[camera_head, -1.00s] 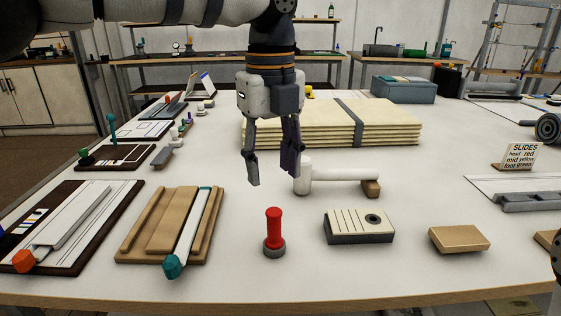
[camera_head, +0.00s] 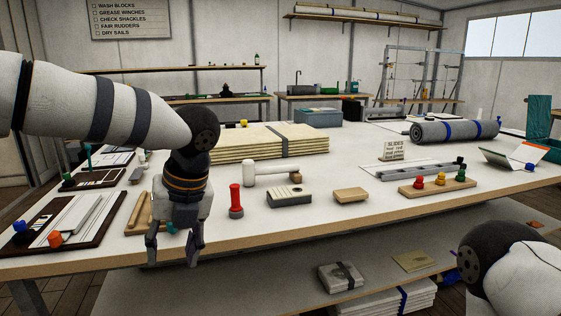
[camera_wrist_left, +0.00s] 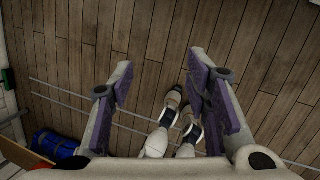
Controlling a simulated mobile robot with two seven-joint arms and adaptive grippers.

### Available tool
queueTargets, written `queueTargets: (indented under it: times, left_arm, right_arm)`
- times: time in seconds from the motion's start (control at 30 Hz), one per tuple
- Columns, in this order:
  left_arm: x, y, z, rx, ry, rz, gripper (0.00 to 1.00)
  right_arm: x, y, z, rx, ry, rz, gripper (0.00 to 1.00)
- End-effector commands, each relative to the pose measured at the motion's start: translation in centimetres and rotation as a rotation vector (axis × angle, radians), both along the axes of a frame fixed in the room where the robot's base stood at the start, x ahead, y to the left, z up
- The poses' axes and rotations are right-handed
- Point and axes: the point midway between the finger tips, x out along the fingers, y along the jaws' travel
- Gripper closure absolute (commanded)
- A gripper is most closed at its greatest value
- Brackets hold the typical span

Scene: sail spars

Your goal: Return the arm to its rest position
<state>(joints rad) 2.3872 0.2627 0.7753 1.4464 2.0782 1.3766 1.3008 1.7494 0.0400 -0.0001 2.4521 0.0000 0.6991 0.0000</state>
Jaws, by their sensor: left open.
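My left gripper (camera_head: 174,247) hangs fingers down in front of the table's near edge in the head view. It is open with nothing between its fingers. In the left wrist view its two purple-padded fingers (camera_wrist_left: 160,90) stand apart over a plank floor. The left arm hides part of the wooden tray (camera_head: 138,214) on the table behind it. My right arm shows only as a piece at the lower right of the head view; its gripper is out of view.
The table's near edge (camera_head: 330,222) runs close behind the gripper. A red-handled tool (camera_head: 236,202), a mallet (camera_head: 270,173) and a slotted block (camera_head: 289,198) stand near it. A lower shelf (camera_head: 250,285) holds a strapped grey bundle (camera_head: 340,276). A blue bag (camera_wrist_left: 55,146) lies at lower left in the wrist view.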

Motion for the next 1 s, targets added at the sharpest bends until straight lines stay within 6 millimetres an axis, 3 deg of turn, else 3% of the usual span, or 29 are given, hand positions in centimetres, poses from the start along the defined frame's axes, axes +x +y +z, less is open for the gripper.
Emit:
queueTargets:
  times: [0.03, 0.13, 0.2, 0.27, 0.3, 0.37, 0.4, 0.53, 0.57, 0.63, 0.73, 0.83, 1.0]
  left_arm:
    - [0.1, 1.9, -3.6, 0.119, 0.036, -0.148, 0.56]
    - [0.2, 5.7, -10.5, 0.390, 0.144, -0.611, 0.56]
    - [-0.9, 7.1, -15.6, 0.548, 0.270, -1.031, 0.56]
    - [-3.3, 7.2, -20.4, 0.638, 0.402, -1.451, 0.56]
    - [-5.7, 6.8, -23.6, 0.661, 0.487, -1.740, 0.56]
    - [-10.2, 6.1, -27.3, 0.649, 0.583, -2.128, 0.56]
    - [-13.5, 5.6, -29.3, 0.615, 0.626, -2.366, 0.56]
    - [-24.7, 4.6, -32.6, 0.412, 0.650, -3.001, 0.56]
    - [-26.9, 4.5, -32.8, -0.346, -0.612, 3.006, 0.56]
    - [-31.2, 4.3, -32.8, -0.209, -0.498, 2.854, 0.56]
    - [-34.9, 4.2, -32.5, -0.102, -0.393, 2.721, 0.56]
    - [-36.3, 4.1, -32.2, -0.066, -0.349, 2.672, 0.56]
    - [-36.3, 4.1, -32.2, -0.067, -0.347, 2.670, 0.56]
  right_arm:
    - [0.1, 0.0, -0.1, 0.000, -0.001, 0.000, 0.60]
    - [0.2, 0.0, -0.2, 0.000, -0.002, 0.000, 0.60]
    - [0.1, 0.0, -0.2, 0.000, -0.002, 0.000, 0.60]
    - [0.1, 0.0, -0.1, 0.000, -0.001, 0.000, 0.60]
    - [0.1, 0.0, -0.1, 0.000, 0.000, 0.000, 0.60]
    - [0.0, 0.0, -0.1, 0.000, 0.000, 0.000, 0.60]
    - [0.1, 0.0, -0.1, 0.000, -0.001, 0.000, 0.60]
    - [0.1, 0.0, -0.1, 0.000, -0.001, 0.000, 0.60]
    - [0.1, 0.0, -0.1, 0.000, -0.002, 0.000, 0.60]
    - [0.1, 0.0, -0.1, 0.000, -0.002, 0.000, 0.60]
    - [0.1, 0.0, -0.1, 0.000, -0.002, 0.000, 0.60]
    - [0.1, 0.0, -0.1, 0.000, -0.002, 0.000, 0.60]
    - [0.1, 0.0, -0.1, 0.000, -0.001, 0.000, 0.60]
